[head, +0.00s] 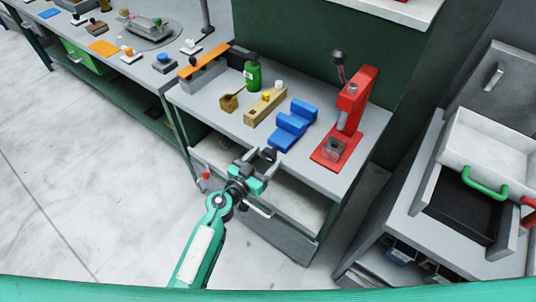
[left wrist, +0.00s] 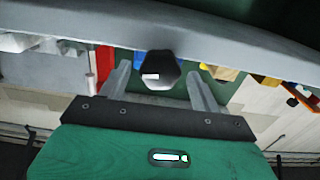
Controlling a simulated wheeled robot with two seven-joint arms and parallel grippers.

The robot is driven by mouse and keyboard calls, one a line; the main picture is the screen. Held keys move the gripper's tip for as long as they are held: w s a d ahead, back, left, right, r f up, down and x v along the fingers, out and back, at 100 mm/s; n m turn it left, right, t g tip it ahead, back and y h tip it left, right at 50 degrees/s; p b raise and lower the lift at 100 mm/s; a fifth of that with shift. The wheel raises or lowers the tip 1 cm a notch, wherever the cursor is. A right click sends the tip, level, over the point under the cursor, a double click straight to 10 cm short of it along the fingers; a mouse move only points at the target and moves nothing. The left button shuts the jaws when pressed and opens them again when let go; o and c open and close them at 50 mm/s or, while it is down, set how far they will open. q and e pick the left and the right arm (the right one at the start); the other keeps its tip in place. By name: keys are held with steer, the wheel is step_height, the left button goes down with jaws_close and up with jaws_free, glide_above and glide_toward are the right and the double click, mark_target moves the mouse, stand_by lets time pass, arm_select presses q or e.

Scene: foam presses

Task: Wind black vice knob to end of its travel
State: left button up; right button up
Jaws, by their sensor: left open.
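The blue vice (head: 293,125) sits near the front edge of the grey bench, between a wooden block and a red press. Its black knob (left wrist: 158,72) shows in the left wrist view as a dark faceted end with a white mark. My left gripper (head: 264,157) is at the bench's front edge, just in front of the vice. In the left wrist view, the open fingers (left wrist: 160,88) stand apart, one on each side of the knob, with a visible gap to each. The knob's shaft is hidden. My right gripper is not in view.
On the bench (head: 225,117) stand a red lever press (head: 352,105), a wooden block (head: 266,107) with pegs, and a green bottle (head: 253,72). A white drawer (head: 490,150) with a green handle is at the right. The floor at left is clear.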

arm_select(q)
steer(key=shift+x, duration=1.05)
steer(key=c, duration=1)
steer(key=shift+d+r+m+p, duration=0.1)
steer(key=shift+m+p, duration=0.5)
steer(key=shift+m, duration=0.8)
